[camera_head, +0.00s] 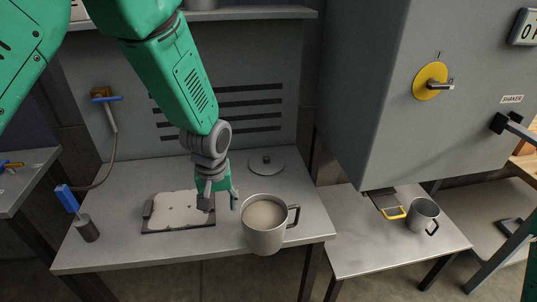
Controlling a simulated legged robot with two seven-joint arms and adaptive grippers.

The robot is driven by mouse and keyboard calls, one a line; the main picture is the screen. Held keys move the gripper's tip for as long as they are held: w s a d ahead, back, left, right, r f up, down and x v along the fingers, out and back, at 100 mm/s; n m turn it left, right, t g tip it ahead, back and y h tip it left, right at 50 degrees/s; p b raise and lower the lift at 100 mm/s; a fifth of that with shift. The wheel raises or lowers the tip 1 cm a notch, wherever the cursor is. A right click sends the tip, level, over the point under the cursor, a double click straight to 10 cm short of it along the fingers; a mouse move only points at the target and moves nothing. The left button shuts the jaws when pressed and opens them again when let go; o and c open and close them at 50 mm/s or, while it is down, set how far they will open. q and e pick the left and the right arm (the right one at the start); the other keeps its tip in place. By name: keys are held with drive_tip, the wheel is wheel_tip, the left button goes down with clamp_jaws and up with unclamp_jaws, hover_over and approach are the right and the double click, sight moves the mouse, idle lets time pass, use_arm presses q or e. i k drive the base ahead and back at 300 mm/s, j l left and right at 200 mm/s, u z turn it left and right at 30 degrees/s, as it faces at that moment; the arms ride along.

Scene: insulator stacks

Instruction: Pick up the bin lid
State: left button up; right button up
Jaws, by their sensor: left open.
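The bin lid appears to be the round grey disc (266,163) with a dark knob on top. It lies flat at the back of the grey workbench, right of my left gripper. My left gripper (220,202) points down over the bench with its fingers apart and nothing seen between them. It is in front and to the left of the lid, apart from it. The gripper overlaps the right end of the tray in view; I cannot tell if they touch.
A metal mug (264,232) with pale contents is at the bench's front edge, right of the gripper. A dark-rimmed tray (178,228) of pale material lies left. A blue-handled brush (88,230) stands further left. A cabinet (365,120) and second mug (422,214) are right.

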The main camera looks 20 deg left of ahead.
sight(264, 163)
drive_tip(key=i, duration=1.2)
